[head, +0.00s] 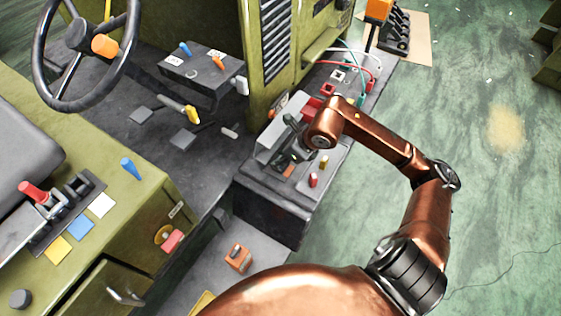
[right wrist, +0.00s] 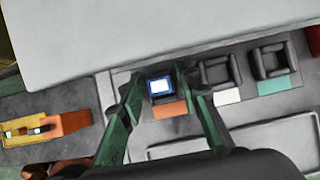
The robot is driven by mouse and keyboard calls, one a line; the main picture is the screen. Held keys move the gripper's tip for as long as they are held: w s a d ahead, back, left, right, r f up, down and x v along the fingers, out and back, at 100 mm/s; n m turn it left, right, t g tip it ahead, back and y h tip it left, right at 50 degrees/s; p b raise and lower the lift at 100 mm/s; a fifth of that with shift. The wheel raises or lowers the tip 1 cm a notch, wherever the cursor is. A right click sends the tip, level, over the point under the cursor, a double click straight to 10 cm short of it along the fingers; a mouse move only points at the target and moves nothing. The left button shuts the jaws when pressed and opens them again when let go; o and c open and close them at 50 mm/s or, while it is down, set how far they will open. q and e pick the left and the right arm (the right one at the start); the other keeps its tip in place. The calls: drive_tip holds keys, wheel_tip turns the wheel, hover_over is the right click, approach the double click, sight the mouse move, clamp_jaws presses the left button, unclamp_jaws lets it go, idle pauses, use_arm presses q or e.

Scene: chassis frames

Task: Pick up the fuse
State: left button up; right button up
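A small blue block with a white top, which looks like the fuse (right wrist: 160,86), sits in a dark socket at the left of a row in the right wrist view. My right gripper (right wrist: 158,76) is open, with one dark green finger on each side of the block. Whether either finger touches it I cannot tell. In the head view my right gripper (head: 291,145) points down over the dark console (head: 277,190), and it hides the block there. My left gripper is not in view.
Two empty black sockets (right wrist: 220,73) stand right of the block, above white and teal plates. An orange plate (right wrist: 170,109) lies below the block. A large grey cover (right wrist: 170,35) borders the row. Small red (head: 313,180) and yellow cylinders stand on the console.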

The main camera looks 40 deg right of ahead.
drive_tip(key=c, duration=0.7)
drive_tip(key=shift+r, duration=0.15)
